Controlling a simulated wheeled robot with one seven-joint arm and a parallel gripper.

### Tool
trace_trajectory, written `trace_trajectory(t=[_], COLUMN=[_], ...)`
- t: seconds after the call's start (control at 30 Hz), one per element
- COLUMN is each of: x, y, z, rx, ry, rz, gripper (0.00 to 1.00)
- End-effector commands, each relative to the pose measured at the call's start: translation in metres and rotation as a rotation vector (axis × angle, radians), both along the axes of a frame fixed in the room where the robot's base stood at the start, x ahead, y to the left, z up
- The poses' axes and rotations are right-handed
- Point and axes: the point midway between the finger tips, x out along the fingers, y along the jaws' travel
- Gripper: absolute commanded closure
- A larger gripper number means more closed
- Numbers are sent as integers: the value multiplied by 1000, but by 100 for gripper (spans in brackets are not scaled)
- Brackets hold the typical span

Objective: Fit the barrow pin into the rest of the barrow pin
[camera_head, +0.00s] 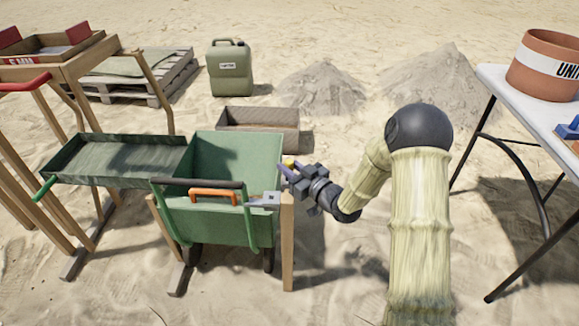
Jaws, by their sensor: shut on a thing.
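My gripper (286,168) is at the upper right edge of the green barrow (217,219), reaching in from the right. It is shut on a small yellow piece (289,161), which I take for the barrow pin; the fingers hide most of it. A grey metal bracket (263,199) sits at the top of a wooden post (287,240) at the barrow's right front. It may be the rest of the pin, but this is too small to be sure. The gripper is above and slightly right of the bracket, apart from it in the picture.
The barrow has an orange handle (213,194) and a dark bar. A white table (500,82) with a terracotta pot (546,65) is right.

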Motion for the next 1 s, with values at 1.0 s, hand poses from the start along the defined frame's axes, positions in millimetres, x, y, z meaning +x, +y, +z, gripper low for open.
trace_trajectory(t=[1.0], x=[0], y=[0], z=[-21], rx=[0], ry=[0], rz=[0], gripper=[100])
